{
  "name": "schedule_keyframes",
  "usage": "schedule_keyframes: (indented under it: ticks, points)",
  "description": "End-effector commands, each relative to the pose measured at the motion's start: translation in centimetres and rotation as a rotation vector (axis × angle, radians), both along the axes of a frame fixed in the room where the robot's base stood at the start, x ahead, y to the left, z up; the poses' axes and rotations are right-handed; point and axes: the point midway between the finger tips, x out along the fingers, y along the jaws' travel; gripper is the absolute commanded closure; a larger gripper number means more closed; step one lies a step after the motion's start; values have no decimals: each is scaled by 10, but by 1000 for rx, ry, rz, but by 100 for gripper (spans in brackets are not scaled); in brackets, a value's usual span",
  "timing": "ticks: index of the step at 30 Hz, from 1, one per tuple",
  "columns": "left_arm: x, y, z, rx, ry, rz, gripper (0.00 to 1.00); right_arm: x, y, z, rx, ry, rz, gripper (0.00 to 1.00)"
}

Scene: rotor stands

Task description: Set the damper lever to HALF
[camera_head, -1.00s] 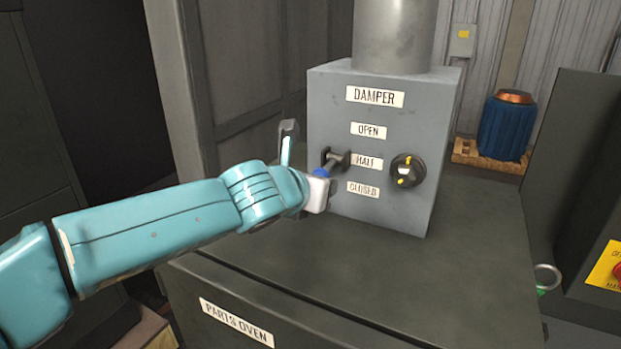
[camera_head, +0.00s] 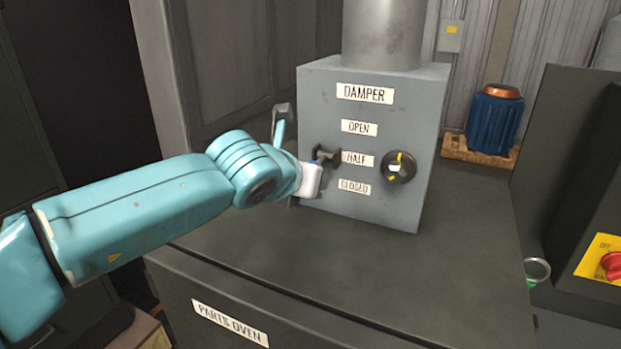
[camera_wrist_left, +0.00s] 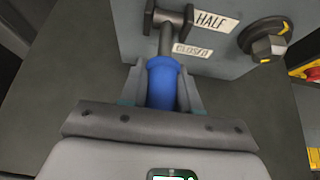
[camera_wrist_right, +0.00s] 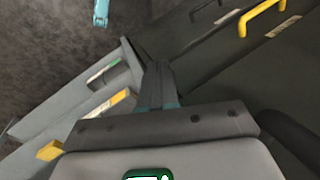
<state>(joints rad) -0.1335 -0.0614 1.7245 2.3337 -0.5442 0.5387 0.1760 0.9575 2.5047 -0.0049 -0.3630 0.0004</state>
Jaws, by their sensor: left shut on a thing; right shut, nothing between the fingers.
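The grey damper box (camera_head: 395,205) carries the labels OPEN (camera_head: 359,128), HALF (camera_head: 357,158) and CLOSED (camera_head: 354,187), top to bottom. The lever's dark pivot (camera_head: 326,154) sits left of the HALF label. In the left wrist view the lever's blue grip (camera_wrist_left: 161,84) lies between the fingers of my left gripper (camera_wrist_left: 160,92), which is shut on it. In the head view my left gripper (camera_head: 310,178) hides most of the lever, so its exact angle is unclear. My right gripper (camera_wrist_right: 157,80) is shut and empty, away from the box; it shows only in the right wrist view.
A black knob (camera_head: 399,167) with yellow marks is on the box, right of the labels. The box stands on the parts oven (camera_head: 420,270), whose top is clear in front. A dark cabinet with a red switch (camera_head: 613,265) stands at right; a blue drum (camera_head: 495,122) is behind.

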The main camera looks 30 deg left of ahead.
Motion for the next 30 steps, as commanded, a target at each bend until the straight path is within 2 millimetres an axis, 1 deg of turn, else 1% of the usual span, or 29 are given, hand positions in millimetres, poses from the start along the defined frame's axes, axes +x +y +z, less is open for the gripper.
schedule_keyframes:
  ticks: [5,6,8,17,20,23,30]
  points:
    - [-1,1,1,0,-3,0,100,0,0,0,0,0,0,100]
    - [-1,1,1,0,-2,0,66,0,0,0,0,0,0,100]
    - [-1,1,1,0,-2,-1,48,0,0,0,0,0,0,100]
    - [-1,0,0,0,0,-1,48,0,0,0,0,0,0,100]
    - [-7,-1,4,0,-2,-1,48,0,0,-2,0,0,0,100]
    - [-22,-2,13,-1,-5,-3,48,0,0,-4,0,0,0,100]
    - [-77,-9,44,-2,-8,-4,48,0,0,-12,0,0,0,100]
